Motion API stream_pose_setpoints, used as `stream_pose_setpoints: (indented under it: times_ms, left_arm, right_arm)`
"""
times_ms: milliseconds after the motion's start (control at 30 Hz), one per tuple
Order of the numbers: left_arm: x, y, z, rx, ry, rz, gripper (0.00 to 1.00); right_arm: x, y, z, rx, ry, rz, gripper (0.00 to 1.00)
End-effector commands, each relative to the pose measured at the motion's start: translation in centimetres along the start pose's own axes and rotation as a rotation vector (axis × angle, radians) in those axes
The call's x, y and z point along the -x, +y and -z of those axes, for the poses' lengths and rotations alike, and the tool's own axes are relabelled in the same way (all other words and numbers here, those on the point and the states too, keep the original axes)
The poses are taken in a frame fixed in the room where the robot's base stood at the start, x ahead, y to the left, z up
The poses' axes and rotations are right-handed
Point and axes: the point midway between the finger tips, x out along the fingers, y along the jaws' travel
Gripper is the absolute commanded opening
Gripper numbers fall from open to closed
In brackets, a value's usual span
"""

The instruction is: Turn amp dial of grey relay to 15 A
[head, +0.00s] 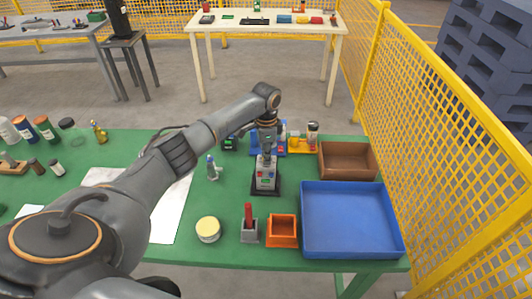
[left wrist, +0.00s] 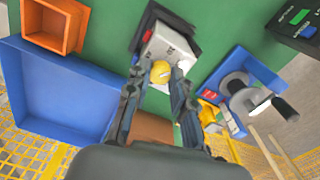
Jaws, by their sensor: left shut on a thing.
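The grey relay (head: 265,178) stands on a dark base on the green table, near the middle of the head view. My left gripper (head: 266,151) reaches down onto its top from above. In the left wrist view the relay (left wrist: 172,47) shows its light grey face with a round yellow dial (left wrist: 161,71). The fingertips of my left gripper (left wrist: 163,78) are on either side of the dial and shut on it. The scale marks and the dial's setting are too small to read. My right gripper is in neither view.
To the right are a blue tray (head: 352,247), a brown box (head: 347,174) and a small orange box (head: 282,241). A red-handled tool (head: 249,213) stands in a grey holder in front. A blue device (left wrist: 240,92) is near the gripper. Yellow fencing (head: 450,130) borders the right.

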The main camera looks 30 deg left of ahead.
Motion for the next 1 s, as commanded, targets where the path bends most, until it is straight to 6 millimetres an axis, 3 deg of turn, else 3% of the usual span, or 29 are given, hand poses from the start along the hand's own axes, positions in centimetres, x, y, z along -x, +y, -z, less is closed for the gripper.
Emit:
stream_pose_setpoints:
  times_ms: [700,733,800,833,1000]
  left_arm:
    - [-0.13,0.08,-0.06,-0.084,-0.002,-0.003,0.00]
    - [-0.13,0.08,-0.06,-0.084,-0.002,-0.003,0.27]
    - [-0.12,0.07,-0.06,-0.084,-0.002,-0.002,0.41]
    - [-0.12,0.07,-0.06,-0.084,-0.002,-0.002,0.47]
    - [-0.06,0.04,-0.04,-0.084,-0.001,-0.001,0.47]
  right_arm:
    - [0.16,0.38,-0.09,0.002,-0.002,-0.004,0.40]
    - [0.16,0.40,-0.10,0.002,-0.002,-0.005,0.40]
    - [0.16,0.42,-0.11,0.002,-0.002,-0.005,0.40]
    - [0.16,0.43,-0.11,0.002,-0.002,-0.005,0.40]
    - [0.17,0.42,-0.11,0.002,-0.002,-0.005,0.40]
